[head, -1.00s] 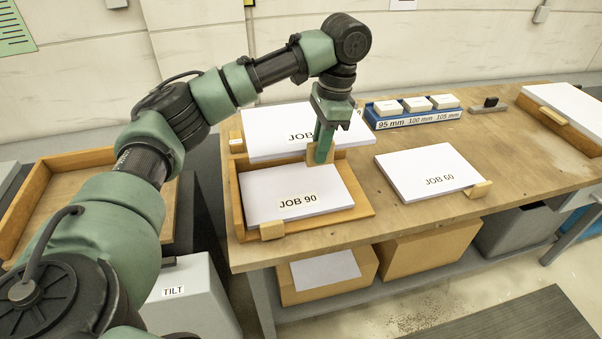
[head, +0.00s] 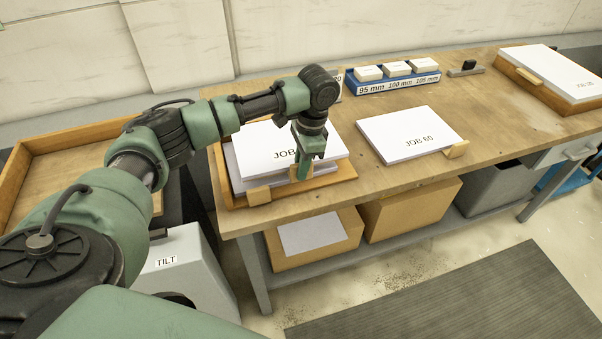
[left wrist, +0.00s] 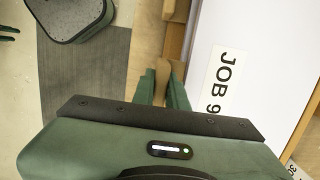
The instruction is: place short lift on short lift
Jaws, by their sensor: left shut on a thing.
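A white paper lift (head: 262,135) with a partly hidden JOB label lies over another white lift (head: 236,178) in the wooden tray (head: 233,204). The upper lift is offset a little, and I cannot tell whether it fully rests on the lower one. A wooden tab (head: 258,195) shows at the lower lift's front. My left gripper (head: 302,171) is shut on the upper lift's wooden tab at its front edge. In the left wrist view, the fingers (left wrist: 163,88) grip the tab beside the white lift (left wrist: 260,50), labelled JOB 9. My right gripper is not in view.
A lift marked JOB 60 (head: 408,133) with a wooden tab lies to the right on the table (head: 480,110). A blue holder (head: 395,87) with small white blocks stands behind it. Another lift (head: 553,70) lies in a tray at the far right. Boxes sit on the lower shelf.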

